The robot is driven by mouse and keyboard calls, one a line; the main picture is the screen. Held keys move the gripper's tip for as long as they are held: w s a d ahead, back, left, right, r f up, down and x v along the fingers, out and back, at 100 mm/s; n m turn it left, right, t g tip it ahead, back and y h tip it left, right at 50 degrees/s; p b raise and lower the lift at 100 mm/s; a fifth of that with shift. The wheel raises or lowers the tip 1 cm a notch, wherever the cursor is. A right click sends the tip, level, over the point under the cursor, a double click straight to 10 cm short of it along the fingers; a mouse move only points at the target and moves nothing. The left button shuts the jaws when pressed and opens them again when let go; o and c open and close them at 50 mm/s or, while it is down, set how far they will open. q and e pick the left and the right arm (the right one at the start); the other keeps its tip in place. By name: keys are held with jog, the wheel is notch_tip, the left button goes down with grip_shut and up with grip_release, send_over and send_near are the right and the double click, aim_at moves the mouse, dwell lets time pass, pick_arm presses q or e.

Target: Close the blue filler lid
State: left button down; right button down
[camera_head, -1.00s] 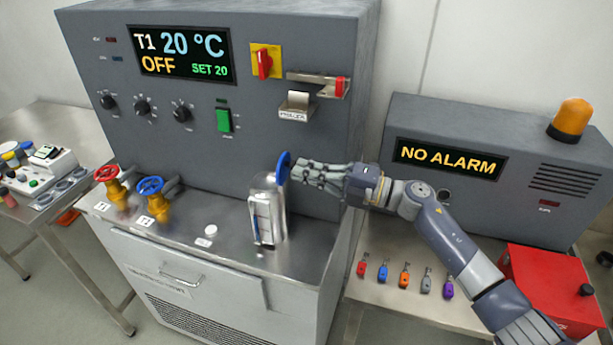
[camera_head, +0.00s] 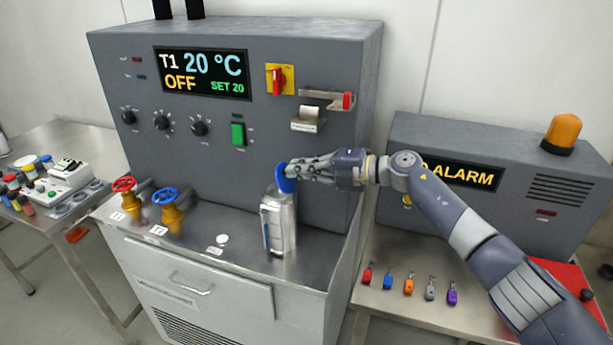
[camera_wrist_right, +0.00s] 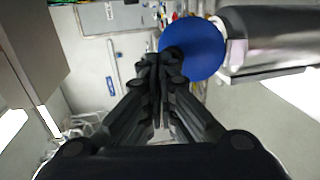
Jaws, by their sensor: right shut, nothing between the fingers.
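The blue filler lid (camera_head: 284,178) stands up on edge at the top of the silver vessel (camera_head: 281,222), which rests on the steel worktop. In the right wrist view the round blue lid (camera_wrist_right: 194,48) lies just beyond the fingertips, beside the vessel's pale neck (camera_wrist_right: 236,45). My right gripper (camera_head: 297,170) comes in from the right at lid height, its tips at the lid's right side. It is shut and empty; in the right wrist view its fingers (camera_wrist_right: 158,62) are together. Whether the tips touch the lid I cannot tell. My left gripper is not in view.
A red-wheel valve (camera_head: 124,185) and a blue-wheel valve (camera_head: 164,196) stand left of the vessel. The grey control panel (camera_head: 200,150) rises behind it. Several coloured padlocks (camera_head: 409,284) lie on the right bench. A small white cap (camera_head: 222,239) sits on the worktop.

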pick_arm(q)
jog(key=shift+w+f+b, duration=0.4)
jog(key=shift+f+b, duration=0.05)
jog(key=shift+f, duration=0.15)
pick_arm(e)
jog(key=shift+w+a+r, duration=0.1)
jog(key=shift+w+a, duration=0.1)
jog(key=shift+a, duration=0.35)
jog(key=shift+w+a, duration=0.2)
jog(key=shift+a, duration=0.35)
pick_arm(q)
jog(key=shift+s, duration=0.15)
pick_arm(e)
jog(key=shift+a, duration=0.1)
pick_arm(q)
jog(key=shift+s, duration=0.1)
